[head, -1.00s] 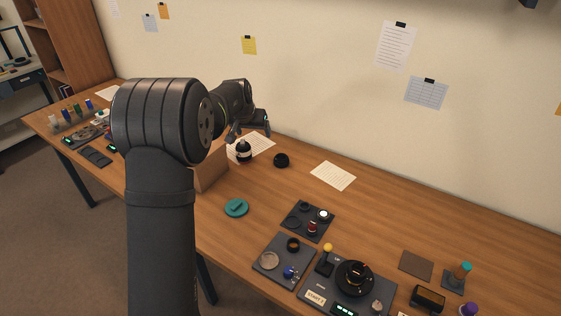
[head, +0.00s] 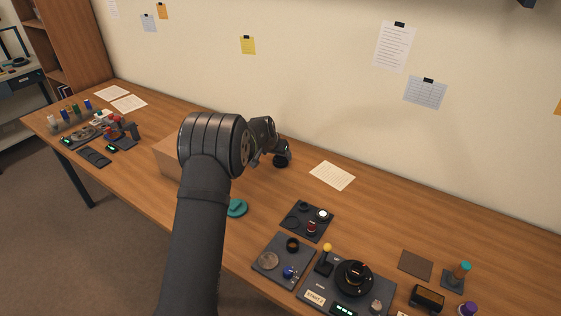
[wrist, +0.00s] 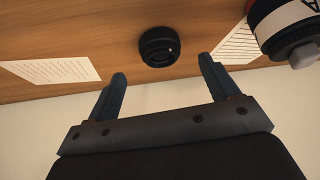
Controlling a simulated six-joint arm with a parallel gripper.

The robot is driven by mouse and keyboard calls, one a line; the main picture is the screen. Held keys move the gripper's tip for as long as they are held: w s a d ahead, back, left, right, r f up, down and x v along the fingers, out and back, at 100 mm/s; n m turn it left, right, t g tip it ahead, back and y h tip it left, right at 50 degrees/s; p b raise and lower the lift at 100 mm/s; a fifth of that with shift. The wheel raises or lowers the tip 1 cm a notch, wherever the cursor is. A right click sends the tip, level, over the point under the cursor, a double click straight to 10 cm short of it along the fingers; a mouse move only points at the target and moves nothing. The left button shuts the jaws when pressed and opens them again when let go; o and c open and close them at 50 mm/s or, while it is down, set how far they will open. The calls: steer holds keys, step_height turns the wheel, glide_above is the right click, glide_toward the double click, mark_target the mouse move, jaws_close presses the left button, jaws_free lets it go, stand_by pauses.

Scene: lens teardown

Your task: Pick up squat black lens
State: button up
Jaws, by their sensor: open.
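The squat black lens (wrist: 158,47) stands on the wooden table in the wrist view, just beyond my fingertips and centred between them. In the head view the lens (head: 280,162) is partly covered by my gripper (head: 283,148), which is right over or beside it. In the wrist view my gripper (wrist: 162,78) is open, with one finger on each side and nothing between them. The lens does not appear to touch either finger.
In the wrist view a dark bottle with a white label (wrist: 285,22) stands close on the right. Paper sheets (wrist: 50,70) lie on both sides. A cardboard box (head: 170,160) and teal disc (head: 237,208) are near my arm. Dark parts trays (head: 307,236) lie further right.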

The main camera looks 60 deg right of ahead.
mark_target(279, 158)
steer(key=shift+x, duration=3.2)
steer(key=shift+c, duration=0.4)
steer(key=c, duration=1)
